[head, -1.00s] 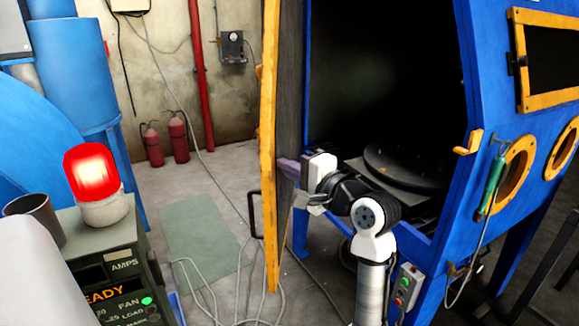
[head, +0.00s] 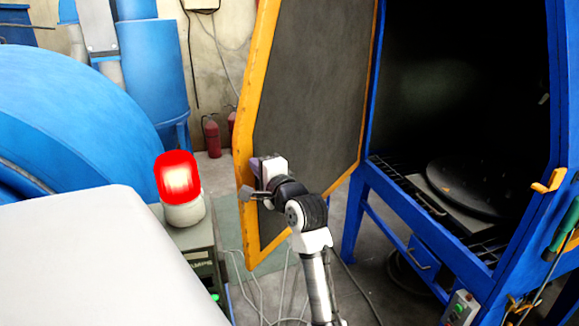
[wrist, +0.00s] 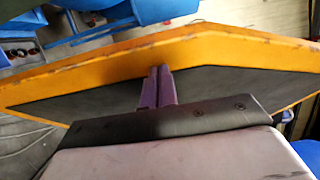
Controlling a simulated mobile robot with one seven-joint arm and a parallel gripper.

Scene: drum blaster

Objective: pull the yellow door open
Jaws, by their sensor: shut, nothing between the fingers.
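The yellow door (head: 257,75) stands swung out from the blue cabinet, with its grey inner face turned toward me. In the wrist view the door's yellow edge (wrist: 200,50) runs across the picture above the dark inner panel (wrist: 225,84). My gripper (head: 256,165) is at the inner side of the door, near its free edge. In the wrist view its purple fingers (wrist: 157,84) are together with nothing between them, and their tips reach the yellow frame. I cannot tell if they press on it. The outer face and any handle there are hidden.
The blue cabinet (head: 400,215) is open at right, with a black round turntable (head: 470,188) inside. A red lamp (head: 178,180) stands on a grey-green box (head: 200,237) left of the door. Cables lie on the floor below.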

